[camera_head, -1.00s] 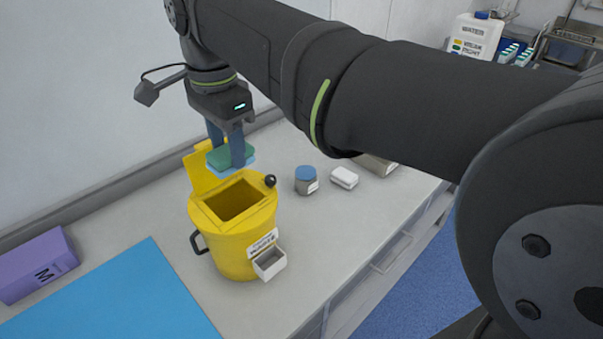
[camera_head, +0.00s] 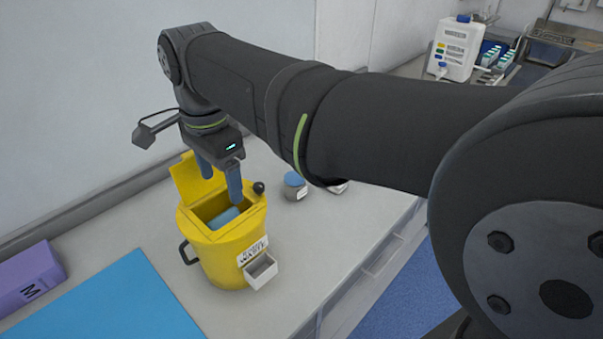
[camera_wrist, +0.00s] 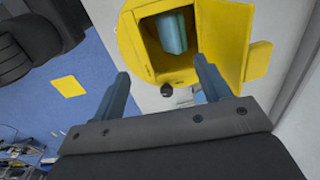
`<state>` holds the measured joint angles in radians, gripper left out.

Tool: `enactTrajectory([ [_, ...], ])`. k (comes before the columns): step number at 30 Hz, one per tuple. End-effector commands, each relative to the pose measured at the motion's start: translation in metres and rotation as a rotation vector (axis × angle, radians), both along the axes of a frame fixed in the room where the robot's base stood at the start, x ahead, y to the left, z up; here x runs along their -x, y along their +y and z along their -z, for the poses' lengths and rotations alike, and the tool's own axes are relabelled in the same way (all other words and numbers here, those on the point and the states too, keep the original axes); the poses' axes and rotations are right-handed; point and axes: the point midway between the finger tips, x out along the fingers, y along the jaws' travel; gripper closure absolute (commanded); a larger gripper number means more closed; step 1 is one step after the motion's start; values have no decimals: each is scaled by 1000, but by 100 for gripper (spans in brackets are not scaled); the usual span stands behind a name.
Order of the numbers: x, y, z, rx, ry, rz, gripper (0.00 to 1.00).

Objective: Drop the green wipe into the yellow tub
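The yellow tub (camera_head: 228,262) stands on the counter with its lid (camera_head: 193,178) raised and its square opening facing up; it also shows in the wrist view (camera_wrist: 133,48). A folded wipe (camera_head: 223,217) lies inside the opening, mostly below the rim. Its blue side shows in the head view, and it looks blue-green in the wrist view (camera_wrist: 174,34). My gripper (camera_head: 220,182) is open and empty above the tub, its fingers spread wide and apart from the wipe. The wrist view shows a clear gap between the fingertips (camera_wrist: 160,68).
A blue-lidded jar (camera_head: 295,187) stands right of the tub, near a white item partly hidden by my arm. A blue mat (camera_head: 110,305) and a purple box (camera_head: 30,277) lie to the left. The wall is close behind.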

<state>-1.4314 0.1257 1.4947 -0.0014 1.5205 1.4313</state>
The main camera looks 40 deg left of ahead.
Motion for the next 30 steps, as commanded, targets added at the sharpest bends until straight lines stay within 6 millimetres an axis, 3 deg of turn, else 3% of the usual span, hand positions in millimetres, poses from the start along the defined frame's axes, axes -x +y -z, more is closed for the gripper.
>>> enactTrajectory([
  [7, 0, 0, -1, -1, 0, 0, 30],
  [11, 0, 1, -11, -3, 0, 0, 30],
  [30, 0, 0, -150, -3, 0, 0, 30],
])
